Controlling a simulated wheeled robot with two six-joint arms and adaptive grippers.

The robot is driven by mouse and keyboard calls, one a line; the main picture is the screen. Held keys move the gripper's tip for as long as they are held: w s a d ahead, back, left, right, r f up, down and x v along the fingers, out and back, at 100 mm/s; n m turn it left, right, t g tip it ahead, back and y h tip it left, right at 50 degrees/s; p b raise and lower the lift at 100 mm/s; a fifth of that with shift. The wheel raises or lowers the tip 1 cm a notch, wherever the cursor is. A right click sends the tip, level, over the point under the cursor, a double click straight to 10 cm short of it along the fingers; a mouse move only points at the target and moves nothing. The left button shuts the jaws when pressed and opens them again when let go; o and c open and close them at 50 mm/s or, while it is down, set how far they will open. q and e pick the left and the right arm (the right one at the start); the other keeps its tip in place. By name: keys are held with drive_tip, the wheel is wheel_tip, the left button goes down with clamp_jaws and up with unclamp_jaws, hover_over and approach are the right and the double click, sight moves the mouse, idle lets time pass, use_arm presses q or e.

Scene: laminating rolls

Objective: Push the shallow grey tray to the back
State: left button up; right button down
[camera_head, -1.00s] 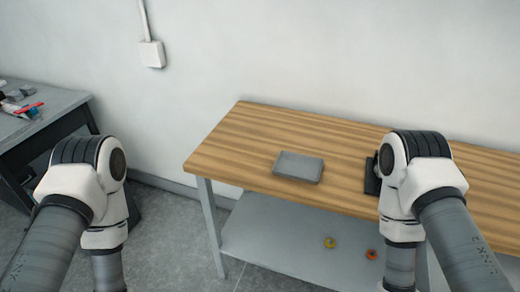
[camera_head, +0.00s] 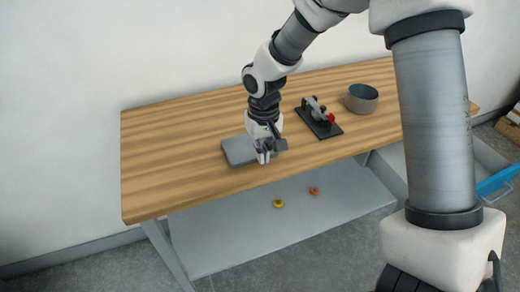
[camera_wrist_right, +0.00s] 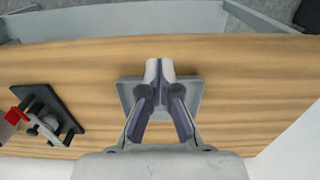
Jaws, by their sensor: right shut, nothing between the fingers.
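The shallow grey tray (camera_head: 238,151) lies flat on the wooden table, near its front edge and left of the middle. My right gripper (camera_head: 264,158) points down at the tray's right front part in the head view and hides some of it. In the right wrist view the shut, empty fingers (camera_wrist_right: 160,66) reach over the tray (camera_wrist_right: 191,93), with their tips by the rim on the table's front-edge side. I cannot tell whether they touch the rim. My left gripper is not in view.
A black-based device with a red part (camera_head: 320,121) stands right of the tray, and a round grey bowl (camera_head: 361,98) beyond it. The tabletop (camera_head: 170,140) behind and left of the tray is clear. Yellow (camera_head: 278,204) and orange (camera_head: 314,191) rolls lie on the lower shelf.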

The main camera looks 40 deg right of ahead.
sight(256, 168)
drive_tip(key=f, duration=0.6)
drive_tip(key=shift+a, duration=0.25)
drive_tip(key=w, duration=0.1)
drive_tip(key=w+d+p, duration=0.1)
drive_tip(key=w, duration=0.1)
drive_tip(key=shift+w+f, duration=0.25)
drive_tip(key=shift+w, duration=0.3)
drive_tip(key=shift+s, duration=0.1)
